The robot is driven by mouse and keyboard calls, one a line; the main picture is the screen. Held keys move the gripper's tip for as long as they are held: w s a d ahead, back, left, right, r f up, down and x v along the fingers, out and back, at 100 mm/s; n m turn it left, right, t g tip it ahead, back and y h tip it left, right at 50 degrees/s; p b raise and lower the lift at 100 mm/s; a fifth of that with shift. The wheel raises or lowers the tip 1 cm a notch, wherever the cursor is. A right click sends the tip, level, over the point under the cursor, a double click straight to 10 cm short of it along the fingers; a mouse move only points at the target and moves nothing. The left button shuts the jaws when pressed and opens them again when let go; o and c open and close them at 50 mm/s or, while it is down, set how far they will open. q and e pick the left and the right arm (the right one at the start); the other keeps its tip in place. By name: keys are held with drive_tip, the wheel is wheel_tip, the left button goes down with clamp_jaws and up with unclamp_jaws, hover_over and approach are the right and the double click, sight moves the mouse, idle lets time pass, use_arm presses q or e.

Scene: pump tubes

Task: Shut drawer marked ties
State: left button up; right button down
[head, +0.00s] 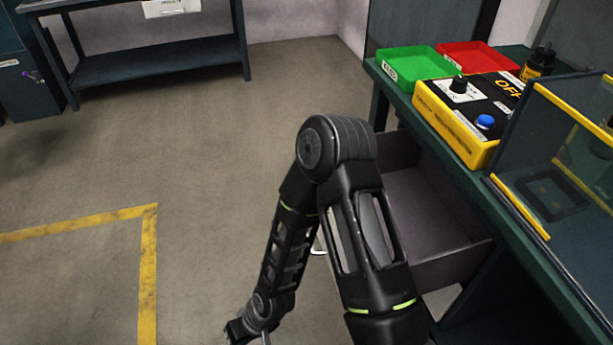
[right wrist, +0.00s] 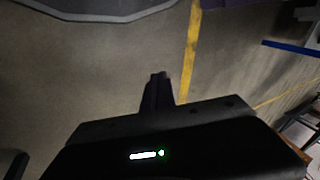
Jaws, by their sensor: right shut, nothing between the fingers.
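An open, empty dark drawer (head: 428,212) sticks out from under the green workbench on the right in the head view. No marking on the drawer can be read. My right gripper (right wrist: 157,88) is shut and empty, pointing over bare floor in the right wrist view. In the head view my right wrist hangs at the bottom, left of the drawer and apart from it. My left gripper is not in view.
On the workbench (head: 455,150) stand a green tray (head: 400,82), a red tray (head: 462,50), a yellow control box (head: 470,150), a dark bottle (head: 540,62) and a yellow-edged clear case (head: 560,150). Floor left of the drawer is clear, with yellow tape (head: 148,270). A shelf table (head: 150,74) stands behind.

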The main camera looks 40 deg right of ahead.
drive_tip(key=w+d+r+n+h+p, duration=0.1)
drive_tip(key=w+d+r+n+p, duration=0.25)
drive_tip(key=w+r, duration=0.65)
drive_tip(key=w+d+r+n+h+p, duration=0.15)
drive_tip(key=w+r+n+p, duration=0.45)
drive_tip(key=r, duration=0.8)
drive_tip(key=s+d+r+n+g+h, duration=0.1)
drive_tip(key=d+r+n+h, duration=0.1)
drive_tip(key=d+r, duration=0.4)
drive_tip(key=s+d+r+n+g+h, duration=0.1)
drive_tip(key=d+r+n+g+h, duration=0.1)
drive_tip(key=d+r, duration=0.5)
drive_tip(key=d+n+h, duration=0.1)
drive_tip(key=d+h, duration=0.1)
drive_tip(key=d, duration=0.2)
drive_tip(key=shift+s+n+g, duration=0.3)
drive_tip(key=shift+s+n, duration=0.05)
drive_tip(key=shift+f, duration=0.15)
drive_tip(key=s+d+f+b, duration=0.1)
drive_tip(key=s+d+f, duration=0.1)
drive_tip(key=d+f, duration=0.5)
wheel_tip(320, 180, down, 2)
drive_tip(key=shift+s+d+f, duration=0.1)
drive_tip(key=shift+s+d, duration=0.05)
drive_tip(key=shift+s, duration=0.15)
